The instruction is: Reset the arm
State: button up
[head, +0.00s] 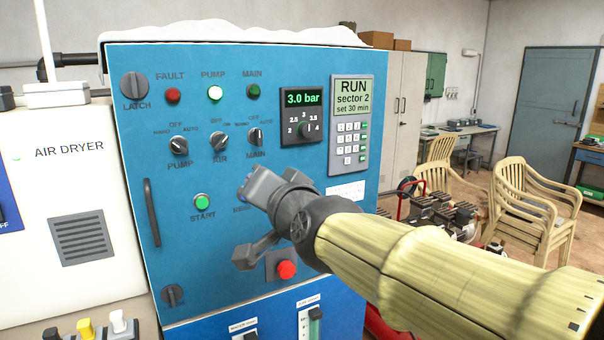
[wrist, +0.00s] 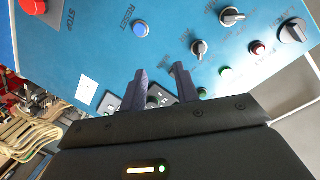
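My gripper (head: 250,184) is in front of the blue control panel (head: 140,75), below its MAIN switch. In the wrist view my gripper (wrist: 158,68) shows two dark fingers apart, with nothing between them. The blue RESET button (wrist: 140,29) shows above the left finger there, apart from it. The red STOP button (head: 287,269) is below my gripper; the STOP button also shows in the wrist view (wrist: 34,6). The green START button (head: 202,202) is left of my gripper.
The pressure display (head: 303,99) reads 3.0 bar. The keypad screen (head: 352,97) reads RUN, sector 2, set 30 min. The PUMP lamp (head: 215,93) is bright; the red FAULT lamp (head: 173,95) looks dim. A door handle (head: 152,212) sticks out at left. Plastic chairs (head: 533,202) stand at right.

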jog(key=w+d+f+n+g+h, duration=0.1)
jog(key=d+f+g+h, duration=0.1)
jog(key=d+f, duration=0.35)
jog(key=w+d+f+g+h, duration=0.1)
jog(key=d+f, duration=0.1)
jog(key=f, duration=0.7)
jog(key=s+d+f+g+h, duration=0.1)
jog(key=s+d+f+g, duration=0.2)
jog(key=f, duration=0.5)
jog(key=s+d+f+n+g+h, duration=0.1)
jog(key=s+d+f+g+h, duration=0.1)
jog(key=s+d+f, duration=0.4)
jog(key=s+d+f+g+h, duration=0.2)
jog(key=s+d+f, duration=0.3)
jog(key=d+f, duration=0.3)
notch_tip(320, 180, down, 2)
jog(key=shift+f+g, duration=0.1)
jog(key=shift+g, duration=0.8)
